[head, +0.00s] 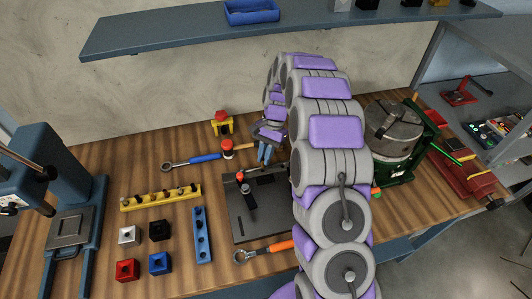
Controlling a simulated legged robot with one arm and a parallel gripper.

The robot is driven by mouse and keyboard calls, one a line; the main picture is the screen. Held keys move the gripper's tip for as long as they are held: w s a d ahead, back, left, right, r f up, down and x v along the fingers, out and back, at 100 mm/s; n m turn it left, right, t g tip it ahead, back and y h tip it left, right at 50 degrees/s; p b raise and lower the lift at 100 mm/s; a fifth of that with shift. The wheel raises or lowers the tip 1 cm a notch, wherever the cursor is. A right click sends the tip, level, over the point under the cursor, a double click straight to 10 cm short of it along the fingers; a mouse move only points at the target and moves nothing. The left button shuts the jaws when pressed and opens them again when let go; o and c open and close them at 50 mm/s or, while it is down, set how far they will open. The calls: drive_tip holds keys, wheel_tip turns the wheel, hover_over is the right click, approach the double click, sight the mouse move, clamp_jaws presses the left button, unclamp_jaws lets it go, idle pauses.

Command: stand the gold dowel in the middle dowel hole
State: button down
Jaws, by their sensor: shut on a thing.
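My gripper (265,150) hangs over the back middle of the wooden bench, above the far end of a dark fixture plate. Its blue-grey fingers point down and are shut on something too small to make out. I cannot pick out the gold dowel; it may be hidden between the fingers. A blue bar (202,235) with several round spots along its top lies left of the plate; I cannot tell whether these are the dowel holes. A yellow rack (160,198) with several dark pegs lies further left.
A blue-handled ratchet (205,158) and an orange-handled wrench (275,247) lie nearby. Several small blocks, including a red one (126,271), stand front left. A blue press (55,180) is left; a green-framed machine (395,150) is right.

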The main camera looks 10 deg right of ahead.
drive_tip(key=shift+a+f, duration=0.1)
drive_tip(key=shift+a, duration=0.3)
drive_tip(key=shift+d, duration=0.55)
drive_tip(key=shift+p, duration=0.3)
drive_tip(key=shift+s+a+p, duration=0.1)
drive_tip(key=shift+a+p, duration=0.2)
drive_tip(key=shift+p, duration=0.2)
drive_tip(key=shift+f+p, duration=0.85)
drive_tip(key=shift+f, duration=0.1)
idle(2.7)
drive_tip(key=c, duration=1.1)
unclamp_jaws()
drive_tip(key=shift+o, duration=0.4)
